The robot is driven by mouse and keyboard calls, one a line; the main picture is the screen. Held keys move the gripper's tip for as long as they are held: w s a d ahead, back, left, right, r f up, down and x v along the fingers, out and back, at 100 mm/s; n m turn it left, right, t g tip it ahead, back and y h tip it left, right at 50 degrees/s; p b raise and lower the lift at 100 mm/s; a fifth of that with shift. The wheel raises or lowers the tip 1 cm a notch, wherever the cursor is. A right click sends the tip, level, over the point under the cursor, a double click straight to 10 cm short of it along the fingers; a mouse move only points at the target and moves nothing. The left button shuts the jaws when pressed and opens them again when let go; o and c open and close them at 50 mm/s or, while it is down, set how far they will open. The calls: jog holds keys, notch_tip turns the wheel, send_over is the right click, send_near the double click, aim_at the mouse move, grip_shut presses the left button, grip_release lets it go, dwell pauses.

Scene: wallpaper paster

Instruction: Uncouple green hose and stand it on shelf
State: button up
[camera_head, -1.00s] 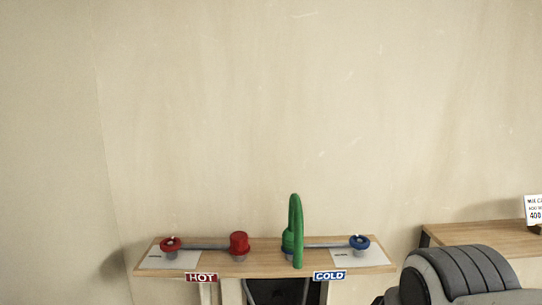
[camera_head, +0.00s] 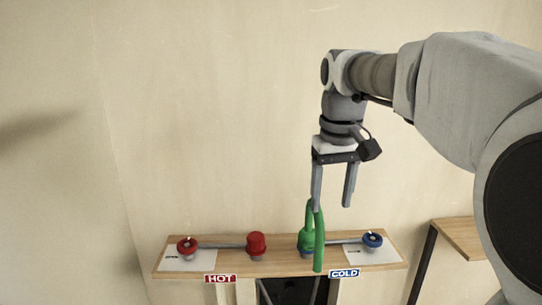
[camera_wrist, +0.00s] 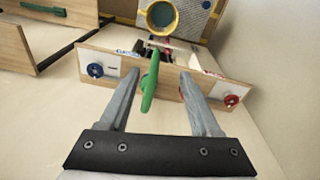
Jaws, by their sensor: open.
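The green hose (camera_head: 319,240) arches up from a green coupling (camera_head: 306,238) on the cold side of the wooden board and hangs down over its front edge. My gripper (camera_head: 332,207) is open and points down above the hose, with one finger close over the top of the arch. In the wrist view the green hose (camera_wrist: 150,82) shows between the two open fingers (camera_wrist: 160,78), nearer the left one. I cannot tell whether a finger touches it. The wooden shelf (camera_head: 457,240) stands at the right, partly hidden by my arm.
A red cap (camera_head: 256,244) stands on the board (camera_head: 283,266). A red valve (camera_head: 187,245) is at its left and a blue valve (camera_head: 372,241) at its right. HOT (camera_head: 219,279) and COLD (camera_head: 344,273) labels are on the front. A yellow-rimmed bucket (camera_wrist: 160,17) is below.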

notch_tip(320, 180, up, 2)
jog(key=g+p, duration=0.1)
jog(key=p, duration=0.1)
send_over(321, 229)
jog(key=shift+y, duration=0.3)
notch_tip(321, 229, down, 17)
jog(key=shift+f, duration=0.15)
jog(key=shift+c, duration=0.3)
grip_shut()
dwell(1.0)
dwell(0.4)
